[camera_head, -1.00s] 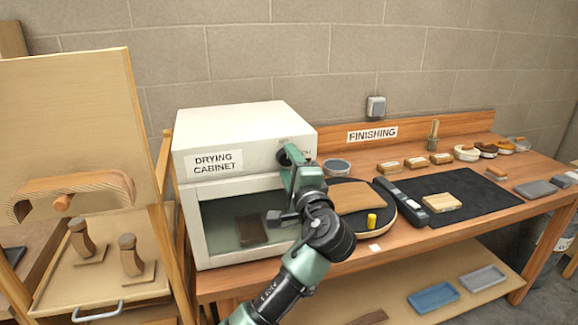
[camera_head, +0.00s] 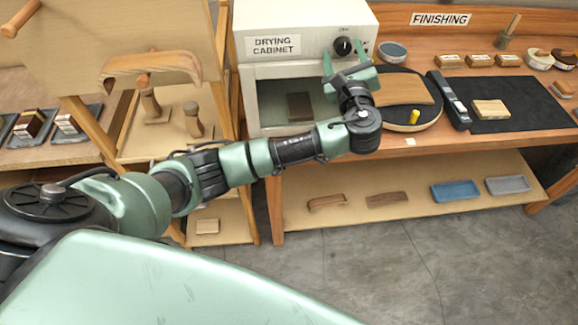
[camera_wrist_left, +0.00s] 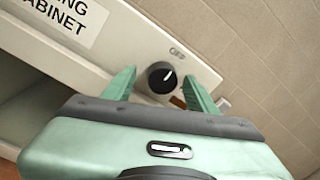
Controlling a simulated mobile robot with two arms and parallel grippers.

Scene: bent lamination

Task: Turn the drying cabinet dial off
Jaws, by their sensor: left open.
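In the wrist view (camera_wrist_left: 159,92) there are gaps between the fingers and the dial; contact is not visible. My right gripper is not in view.
A wooden rack (camera_head: 222,60) stands close on the left. The lower shelf (camera_head: 410,212) holds small trays.

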